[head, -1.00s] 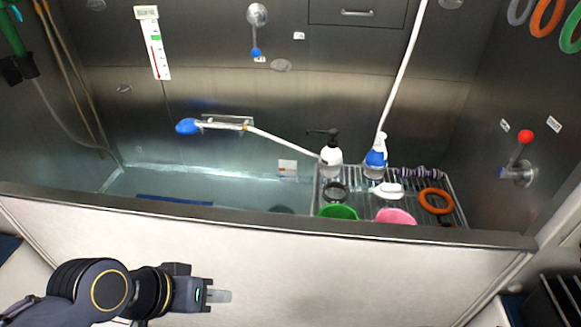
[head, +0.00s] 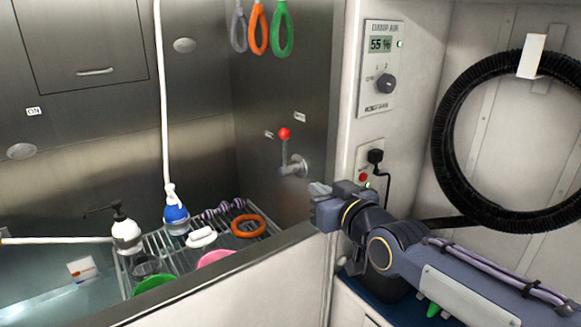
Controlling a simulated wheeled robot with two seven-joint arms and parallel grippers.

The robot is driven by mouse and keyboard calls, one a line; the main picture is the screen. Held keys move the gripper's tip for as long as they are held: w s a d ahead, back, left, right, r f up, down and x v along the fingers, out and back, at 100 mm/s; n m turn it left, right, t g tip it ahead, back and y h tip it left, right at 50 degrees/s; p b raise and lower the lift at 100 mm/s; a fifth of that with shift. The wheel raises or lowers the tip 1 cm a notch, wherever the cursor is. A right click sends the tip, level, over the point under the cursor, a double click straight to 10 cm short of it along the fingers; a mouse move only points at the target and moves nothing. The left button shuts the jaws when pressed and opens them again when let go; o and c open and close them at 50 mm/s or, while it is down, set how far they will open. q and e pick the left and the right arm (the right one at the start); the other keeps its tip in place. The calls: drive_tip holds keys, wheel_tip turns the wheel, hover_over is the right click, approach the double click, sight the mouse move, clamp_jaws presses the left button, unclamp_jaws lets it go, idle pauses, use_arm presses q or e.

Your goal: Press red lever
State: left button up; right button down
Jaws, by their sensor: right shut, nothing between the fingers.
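The red lever (head: 285,134) is a red ball on a short grey stem, standing up from a metal valve body (head: 294,168) on the steel side wall of the tub. Small labels sit on the wall on either side of it. My right gripper (head: 319,189) is at the tub's right rim, below and to the right of the valve. It is shut and empty, pointing left, and looks apart from the lever. My left gripper is not in view.
The tub rim (head: 235,266) runs below my right gripper. A control panel (head: 381,68) and black hose (head: 442,130) are at right.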

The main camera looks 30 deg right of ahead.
sight(286, 146)
drive_tip(key=shift+w+d+r+t, duration=0.3)
drive_tip(key=shift+w+r+t, duration=0.05)
drive_tip(key=shift+r, duration=0.2)
drive_tip(key=shift+w+d+r+t, duration=0.25)
drive_tip(key=shift+w+r+t, duration=0.1)
drive_tip(key=shift+r, duration=0.2)
drive_tip(key=shift+w, duration=0.1)
drive_tip(key=w, duration=0.4)
drive_tip(key=w+p, duration=0.1)
drive_tip(key=w, duration=0.4)
drive_tip(key=w+d+p, duration=0.1)
drive_tip(key=w, duration=0.3)
drive_tip(key=shift+w+d, duration=0.1)
drive_tip(key=shift+w, duration=0.25)
